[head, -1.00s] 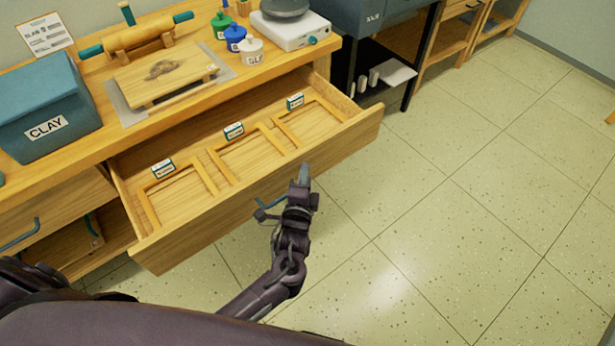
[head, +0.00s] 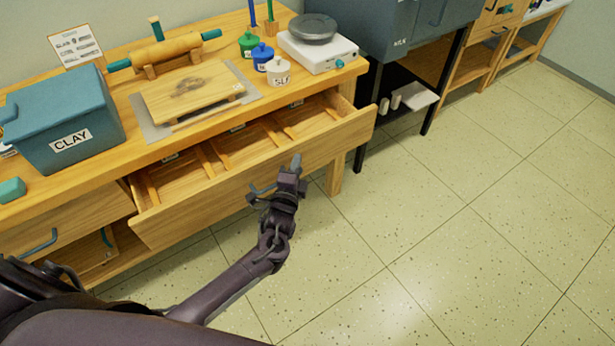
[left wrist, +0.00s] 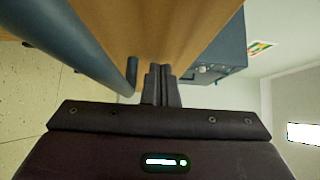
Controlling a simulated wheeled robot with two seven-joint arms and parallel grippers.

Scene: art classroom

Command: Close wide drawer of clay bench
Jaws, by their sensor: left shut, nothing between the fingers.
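The wide drawer (head: 255,175) of the wooden clay bench (head: 110,100) is partly open, with its divided inside showing. My left gripper (head: 296,163) is shut and empty, with its fingertips at the outer face of the drawer front, right of its middle. In the left wrist view the shut fingers (left wrist: 160,84) point at the wooden front (left wrist: 150,25). The drawer's blue bar handle (head: 262,189) is partly hidden behind my gripper; a large blue bar (left wrist: 75,40) crosses the left wrist view close by. My right gripper is not in view.
On the bench top stand a blue clay bin (head: 65,120), a wooden board (head: 190,92), a rolling pin (head: 165,50), small jars and a scale (head: 318,45). A smaller drawer (head: 60,215) is at the left. The tiled floor (head: 450,220) at the right is clear.

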